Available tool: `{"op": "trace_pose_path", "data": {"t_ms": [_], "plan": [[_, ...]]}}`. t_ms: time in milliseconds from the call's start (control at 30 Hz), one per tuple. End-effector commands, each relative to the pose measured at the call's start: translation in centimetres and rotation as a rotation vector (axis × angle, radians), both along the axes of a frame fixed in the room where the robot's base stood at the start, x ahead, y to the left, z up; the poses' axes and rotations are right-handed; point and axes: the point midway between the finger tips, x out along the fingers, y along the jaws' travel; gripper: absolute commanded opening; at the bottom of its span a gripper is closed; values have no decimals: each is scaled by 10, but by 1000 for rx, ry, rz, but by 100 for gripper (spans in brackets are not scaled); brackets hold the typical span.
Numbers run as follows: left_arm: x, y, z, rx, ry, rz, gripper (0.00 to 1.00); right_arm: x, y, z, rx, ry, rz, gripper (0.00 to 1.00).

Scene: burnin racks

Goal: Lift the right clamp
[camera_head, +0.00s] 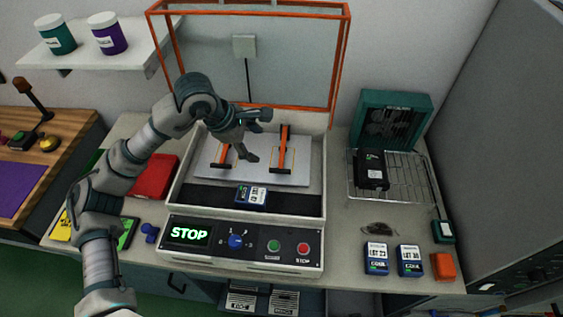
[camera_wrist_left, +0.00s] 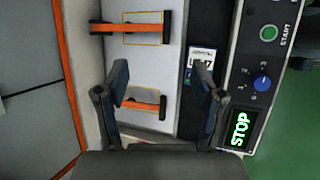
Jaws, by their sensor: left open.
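The right clamp (camera_head: 284,152), an orange bar with black ends, lies on the pale plate (camera_head: 262,174) inside the open machine; it also shows at the top of the left wrist view (camera_wrist_left: 120,28). The left clamp (camera_head: 221,160), also orange and black, lies on the plate's left part and shows lower in the left wrist view (camera_wrist_left: 143,106). My left gripper (camera_head: 259,136) is open and empty above the plate, between the two clamps, apart from the right one. Its two fingers (camera_wrist_left: 161,68) are spread in the left wrist view. My right gripper is not in view.
A labelled device (camera_head: 251,195) sits on the machine's black front strip. An orange frame (camera_head: 337,60) rises behind. The control panel (camera_head: 240,246) shows STOP. A wire rack (camera_head: 412,178) with a black device (camera_head: 371,170) stands right; labelled devices (camera_head: 376,259) lie in front.

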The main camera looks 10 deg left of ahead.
Motion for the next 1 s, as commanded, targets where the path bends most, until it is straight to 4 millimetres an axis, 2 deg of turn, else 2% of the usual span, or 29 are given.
{"op": "trace_pose_path", "data": {"t_ms": [400, 600, 800, 1000], "plan": [[27, -39, -87, -3, 6, -4, 68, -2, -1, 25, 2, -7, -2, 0], [39, -54, -122, -5, 5, -4, 68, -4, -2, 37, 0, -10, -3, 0], [45, -62, -139, -4, 2, -4, 68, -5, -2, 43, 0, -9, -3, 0], [46, -63, -142, -5, 2, -4, 68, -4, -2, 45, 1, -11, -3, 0]]}}
